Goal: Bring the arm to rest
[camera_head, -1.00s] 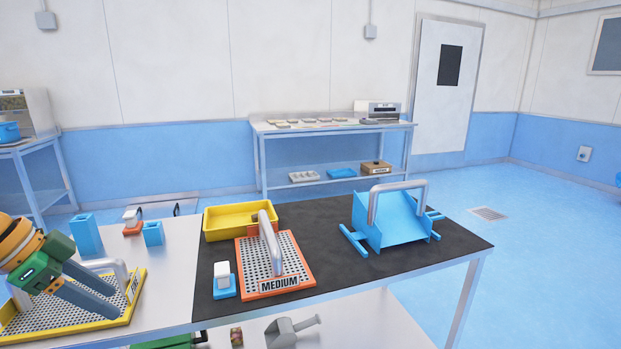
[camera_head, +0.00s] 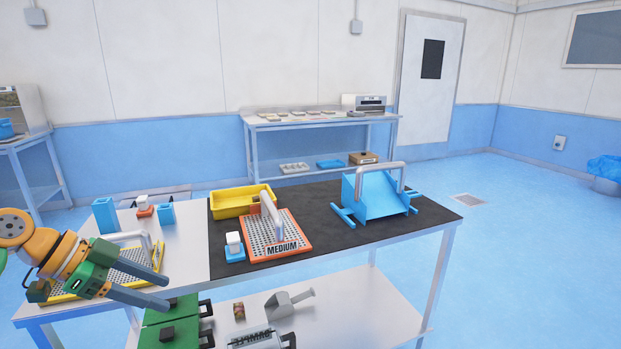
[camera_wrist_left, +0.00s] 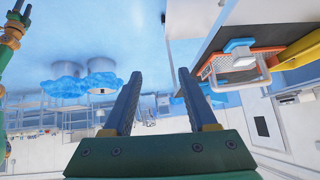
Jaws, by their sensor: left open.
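My left gripper (camera_head: 146,287) reaches in from the left in the head view, in front of the table's near left edge. Its two fingers are apart with nothing between them. The left wrist view also shows the fingers (camera_wrist_left: 160,90) spread and empty. Behind the gripper lies the yellow-framed perforated tray (camera_head: 152,262), partly hidden by my arm. The orange tray marked MEDIUM (camera_head: 272,249) sits on the black mat, clear of the gripper. My right gripper is not seen in the head view.
The table's black mat (camera_head: 320,215) also bears a yellow bin (camera_head: 232,208) and a blue chute with a grey handle (camera_head: 378,200). Blue cups (camera_head: 105,215) stand at the left. A lower shelf (camera_head: 345,300) holds a grey scoop (camera_head: 290,303) and green boxes. The floor at the right is open.

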